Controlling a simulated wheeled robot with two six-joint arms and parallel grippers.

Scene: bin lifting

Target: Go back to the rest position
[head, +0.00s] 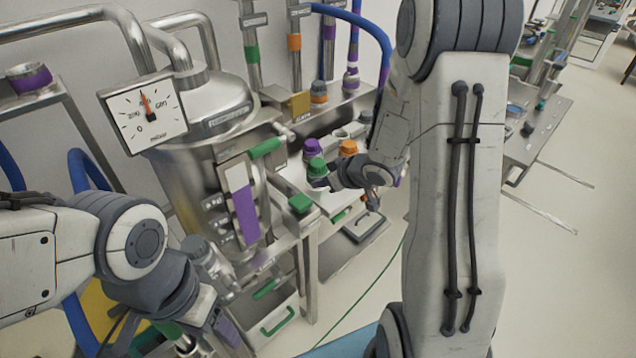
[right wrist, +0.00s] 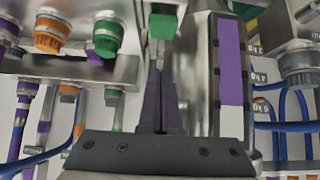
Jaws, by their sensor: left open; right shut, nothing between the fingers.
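My left arm comes in from the left in the head view, bent downward. Its gripper (head: 222,325) is low, beside the lower part of the steel tank, open and partly cut off by the arm and frame edge. My right arm fills the centre right, and its wrist reaches left to the capped fittings. In the right wrist view my right gripper (right wrist: 160,75) is shut and empty, its dark fingers pointing at a green block (right wrist: 163,25). I cannot tell whether they touch it. In the head view the right fingertips are hard to make out.
The steel tank (head: 185,165) with a dial gauge (head: 144,112) stands left of centre. Purple (head: 312,147), green (head: 317,168) and orange caps (head: 348,147) sit close to my right wrist. A bin with a green handle (head: 277,321) is below. Open floor (head: 560,270) lies right.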

